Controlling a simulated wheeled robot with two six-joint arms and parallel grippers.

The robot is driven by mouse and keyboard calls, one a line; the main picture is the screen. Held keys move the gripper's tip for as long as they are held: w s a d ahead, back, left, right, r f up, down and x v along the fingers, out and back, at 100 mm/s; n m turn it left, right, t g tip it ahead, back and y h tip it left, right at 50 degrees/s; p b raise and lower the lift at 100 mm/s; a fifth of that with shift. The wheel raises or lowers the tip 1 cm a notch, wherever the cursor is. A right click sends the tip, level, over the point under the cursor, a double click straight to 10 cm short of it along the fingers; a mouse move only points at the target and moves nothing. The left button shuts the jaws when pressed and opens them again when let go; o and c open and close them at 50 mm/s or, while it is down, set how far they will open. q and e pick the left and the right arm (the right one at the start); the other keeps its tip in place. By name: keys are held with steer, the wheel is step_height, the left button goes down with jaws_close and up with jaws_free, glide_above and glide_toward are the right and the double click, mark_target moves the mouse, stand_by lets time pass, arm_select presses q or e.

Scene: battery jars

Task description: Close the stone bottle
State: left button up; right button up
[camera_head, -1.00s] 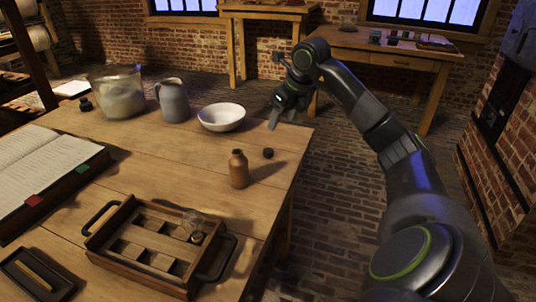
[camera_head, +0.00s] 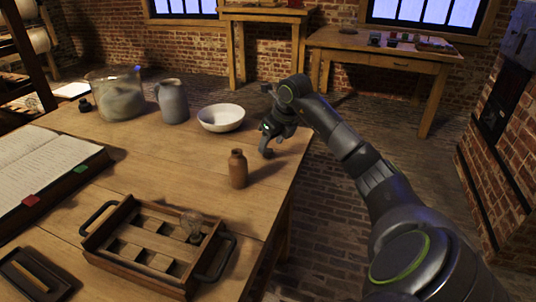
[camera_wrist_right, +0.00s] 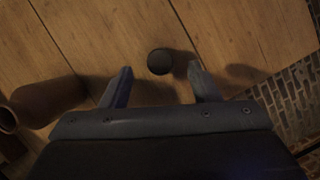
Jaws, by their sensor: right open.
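The brown stone bottle (camera_head: 238,170) stands upright on the table with its mouth uncovered. In the right wrist view it shows at the left edge (camera_wrist_right: 45,102). The small dark stopper (camera_wrist_right: 160,62) lies on the table to the right of the bottle, ahead of and between my right fingertips in the wrist view. In the head view the stopper (camera_head: 269,153) is partly hidden at my fingertips. My right gripper (camera_wrist_right: 162,80) is open, pointing down at the stopper, with nothing held. My left gripper is not in view.
A wooden tray (camera_head: 118,246) with compartments and a small glass jar (camera_head: 192,224) stands at the front. A white bowl (camera_head: 221,118), grey jug (camera_head: 172,102) and glass vessel (camera_head: 117,96) stand behind. An open book (camera_head: 40,170) lies left. The table's right edge is close to the stopper.

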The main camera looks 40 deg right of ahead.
mark_target(268, 150)
steer(key=x, duration=0.3)
steer(key=shift+f, duration=0.2)
steer(key=c, duration=1.1)
